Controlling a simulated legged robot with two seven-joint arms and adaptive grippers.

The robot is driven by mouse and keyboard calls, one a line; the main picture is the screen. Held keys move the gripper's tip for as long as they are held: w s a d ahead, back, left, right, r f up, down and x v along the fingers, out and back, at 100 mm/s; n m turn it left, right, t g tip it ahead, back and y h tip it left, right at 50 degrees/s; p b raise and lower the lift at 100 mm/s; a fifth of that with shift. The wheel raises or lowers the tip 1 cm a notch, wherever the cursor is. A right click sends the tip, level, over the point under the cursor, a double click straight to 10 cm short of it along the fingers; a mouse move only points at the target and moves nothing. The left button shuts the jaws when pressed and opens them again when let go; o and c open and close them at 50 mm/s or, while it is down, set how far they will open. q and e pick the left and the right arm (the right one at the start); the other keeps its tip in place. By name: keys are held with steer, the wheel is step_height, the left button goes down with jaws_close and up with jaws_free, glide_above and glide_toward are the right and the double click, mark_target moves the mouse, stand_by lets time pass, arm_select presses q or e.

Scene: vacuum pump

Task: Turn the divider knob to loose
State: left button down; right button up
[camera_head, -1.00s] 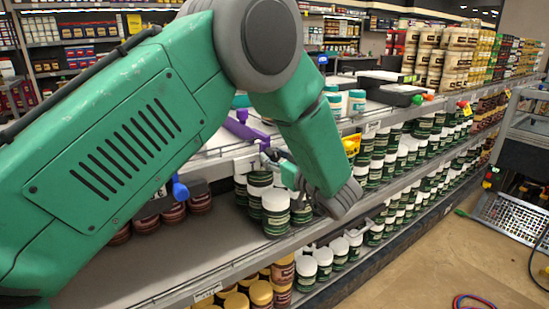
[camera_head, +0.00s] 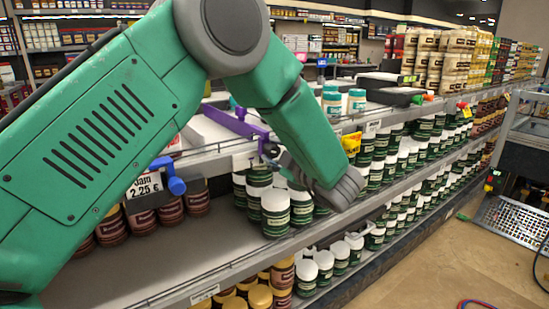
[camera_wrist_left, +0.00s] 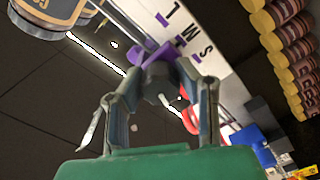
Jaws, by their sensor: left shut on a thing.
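A purple divider bar (camera_head: 238,124) lies across the shelf edge in the head view. My right gripper is out of view.
Green jars with white lids (camera_head: 275,212) stand just below the gripper. The bare lower shelf (camera_head: 180,245) has free room at the left.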

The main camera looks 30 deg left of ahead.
arm_select(q)
steer(key=shift+f+n+b, duration=0.2)
steer(key=shift+n+b, duration=0.25)
steer(key=shift+n, duration=0.35)
steer(key=c, duration=1.2)
jaws_free()
steer(key=shift+d+r, duration=0.1)
steer(key=shift+s+d, duration=0.15)
steer(key=shift+d, duration=0.15)
steer(key=v, duration=1.1)
steer(key=shift+d, duration=0.2)
